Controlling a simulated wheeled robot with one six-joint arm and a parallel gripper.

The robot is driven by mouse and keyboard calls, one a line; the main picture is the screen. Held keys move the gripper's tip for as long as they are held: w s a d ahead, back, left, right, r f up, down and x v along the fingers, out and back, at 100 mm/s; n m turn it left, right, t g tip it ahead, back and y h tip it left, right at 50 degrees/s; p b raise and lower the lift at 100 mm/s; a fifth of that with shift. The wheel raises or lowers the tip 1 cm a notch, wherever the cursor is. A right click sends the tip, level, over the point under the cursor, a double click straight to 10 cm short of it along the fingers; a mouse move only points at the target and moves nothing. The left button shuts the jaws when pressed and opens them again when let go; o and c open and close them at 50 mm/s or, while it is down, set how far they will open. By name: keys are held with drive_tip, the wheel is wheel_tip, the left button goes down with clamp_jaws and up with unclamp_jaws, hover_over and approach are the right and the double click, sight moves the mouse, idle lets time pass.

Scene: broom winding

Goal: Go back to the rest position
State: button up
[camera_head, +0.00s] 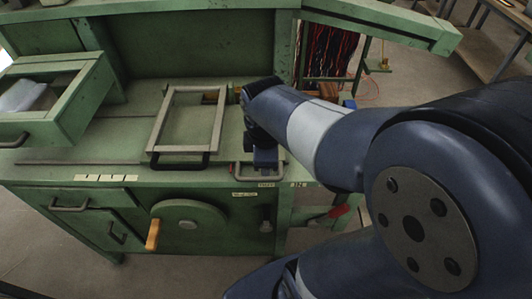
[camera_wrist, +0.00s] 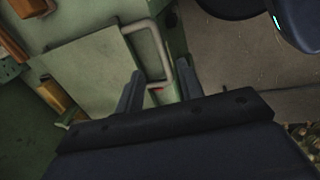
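My gripper (camera_wrist: 157,92) shows in the wrist view with its two fingers apart. Between and beyond the fingertips is a pale U-shaped handle (camera_wrist: 158,38) on the edge of a green panel; I cannot tell whether the fingers touch it. Nothing is clearly held. In the head view my arm reaches from the right to the right end of the green workbench (camera_head: 130,172). My wrist sits just above the bench's front edge, and it hides the fingers there.
A wooden frame (camera_head: 153,125) with a dark handle lies on the bench left of my wrist. An open green drawer (camera_head: 88,96) stands far left. A wheel with an orange handle (camera_head: 153,235) is on the front. Dark and red strands (camera_head: 328,52) hang behind my arm.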

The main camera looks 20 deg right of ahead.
sight(262, 178)
drive_tip(key=shift+s+r, duration=0.15)
drive_tip(key=shift+r, duration=0.7)
drive_tip(key=f, duration=0.3)
drive_tip(key=w+f, duration=0.1)
drive_tip(key=f, duration=0.3)
drive_tip(key=f+b, duration=0.1)
drive_tip(key=f, duration=0.2)
drive_tip(key=shift+w+d+f, duration=0.25)
drive_tip(key=shift+w+d, duration=0.05)
drive_tip(key=shift+w, duration=0.1)
drive_tip(key=shift+w+a+f, duration=0.1)
drive_tip(key=shift+a+f, duration=0.05)
drive_tip(key=shift+w+a, duration=0.15)
drive_tip(key=shift+a, duration=0.2)
drive_tip(key=shift+d, duration=0.1)
